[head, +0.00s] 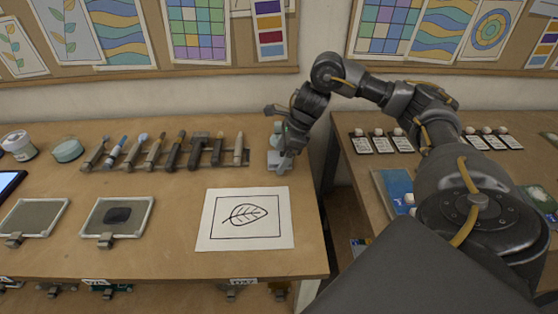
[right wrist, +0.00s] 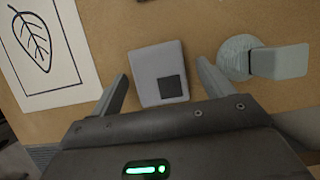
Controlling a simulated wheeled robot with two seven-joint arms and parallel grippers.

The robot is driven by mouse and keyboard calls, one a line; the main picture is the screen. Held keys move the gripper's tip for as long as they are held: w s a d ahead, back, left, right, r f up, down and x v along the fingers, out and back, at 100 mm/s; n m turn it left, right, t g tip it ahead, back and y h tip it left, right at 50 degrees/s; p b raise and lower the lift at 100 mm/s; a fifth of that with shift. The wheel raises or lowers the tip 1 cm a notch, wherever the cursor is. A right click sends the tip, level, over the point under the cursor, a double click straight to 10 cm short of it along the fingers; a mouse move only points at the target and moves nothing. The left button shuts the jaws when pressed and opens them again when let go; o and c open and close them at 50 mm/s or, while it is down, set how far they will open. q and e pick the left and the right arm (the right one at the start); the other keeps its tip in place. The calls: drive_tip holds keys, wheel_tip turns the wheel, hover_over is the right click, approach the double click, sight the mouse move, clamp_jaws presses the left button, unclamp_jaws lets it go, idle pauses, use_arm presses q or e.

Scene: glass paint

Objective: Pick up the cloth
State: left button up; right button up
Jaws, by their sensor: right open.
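A pale grey, flat, folded-looking piece with a dark square patch (right wrist: 158,68), which looks like the cloth, lies on the wooden table between my right gripper's fingers in the right wrist view. In the head view a pale bit of it (head: 273,158) shows at the table's right end, partly hidden by my gripper. My right gripper (head: 281,160) is over it, pointing down. In the right wrist view the right gripper (right wrist: 162,75) is open, one finger on each side of the cloth, with gaps. My left gripper is not in view.
A round, pale object with a grey block (right wrist: 240,58) stands close beside the right finger. A leaf drawing (head: 245,217) lies in front of the cloth. A rack of several brushes and tools (head: 160,152) is to the left. A gap separates the second table (head: 365,170).

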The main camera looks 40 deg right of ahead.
sight(276, 156)
drive_tip(key=shift+c, duration=0.4)
drive_tip(key=c, duration=1)
drive_tip(key=shift+r, duration=0.45)
wheel_tip(276, 156, up, 2)
drive_tip(key=shift+r, duration=0.25)
drive_tip(key=s+r+p, duration=0.1)
drive_tip(key=s+r, duration=0.2)
drive_tip(key=s, duration=0.1)
drive_tip(key=s+r, duration=0.3)
drive_tip(key=s, duration=0.2)
drive_tip(key=s+r+p, duration=0.1)
drive_tip(key=s+r, duration=0.2)
drive_tip(key=s, duration=0.2)
drive_tip(key=shift+a+r+p, duration=0.15)
drive_tip(key=shift+r+p, duration=0.15)
